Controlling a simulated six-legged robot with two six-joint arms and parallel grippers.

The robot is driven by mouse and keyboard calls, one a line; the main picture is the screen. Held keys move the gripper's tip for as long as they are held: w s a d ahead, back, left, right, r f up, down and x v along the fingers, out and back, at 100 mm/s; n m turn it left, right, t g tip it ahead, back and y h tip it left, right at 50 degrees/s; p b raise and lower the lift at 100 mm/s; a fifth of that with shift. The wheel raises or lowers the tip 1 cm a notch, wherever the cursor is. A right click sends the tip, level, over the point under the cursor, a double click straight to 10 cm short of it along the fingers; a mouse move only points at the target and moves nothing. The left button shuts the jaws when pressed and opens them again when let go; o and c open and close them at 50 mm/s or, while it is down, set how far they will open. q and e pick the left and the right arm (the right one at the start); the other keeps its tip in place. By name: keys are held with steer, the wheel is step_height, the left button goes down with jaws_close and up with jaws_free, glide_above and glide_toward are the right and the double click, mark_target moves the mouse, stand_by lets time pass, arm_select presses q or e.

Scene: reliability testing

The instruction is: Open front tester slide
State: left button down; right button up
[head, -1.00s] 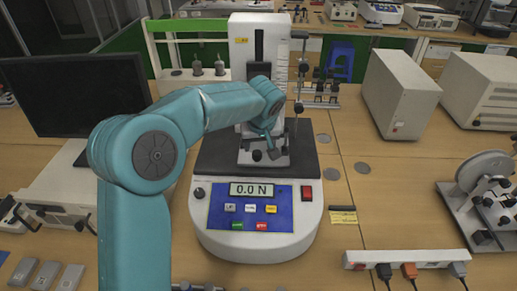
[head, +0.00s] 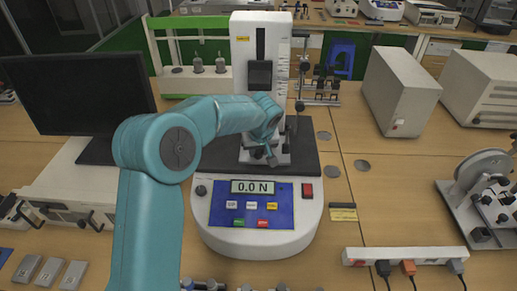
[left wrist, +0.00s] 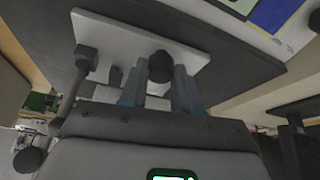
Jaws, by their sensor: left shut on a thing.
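The white force tester (head: 260,237) stands on the bench in the head view, its display reading 0.0 N. Its upright column (head: 242,50) carries a dark block (head: 260,74). My left gripper (head: 268,152) is low at the front of the column, above the dark base plate (head: 218,157). In the left wrist view its fingers (left wrist: 158,92) are closed around a black knob (left wrist: 160,66) by a pale plate (left wrist: 125,38). In the head view my arm and gripper hide the knob and part of the column. My right gripper is not seen.
A black monitor (head: 75,100) stands at the left. Two beige boxes (head: 400,92) are at the right back, and a power strip (head: 405,256) with plugs lies front right. A metal wheel device (head: 484,195) stands at the right edge. The bench right of the tester is mostly clear.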

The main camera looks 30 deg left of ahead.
arm_select(q)
steer(key=s+d+b, duration=0.1)
steer(key=b, duration=0.1)
steer(key=s+d+f+b, duration=0.1)
steer(key=s+b, duration=0.1)
steer(key=shift+b, duration=0.3)
steer(key=s+b, duration=0.1)
steer(key=s+d+b, duration=0.1)
steer(key=s, duration=0.1)
steer(key=s+d+r+b, duration=0.1)
steer(key=shift+s+d, duration=0.15)
steer(key=shift+d, duration=0.1)
steer(key=shift+s+r, duration=0.1)
steer(key=c, duration=0.8)
jaws_free()
steer(key=v, duration=1.6)
steer(key=shift+s+d, duration=0.15)
steer(key=shift+r+p, duration=0.2)
steer(key=shift+p, duration=0.15)
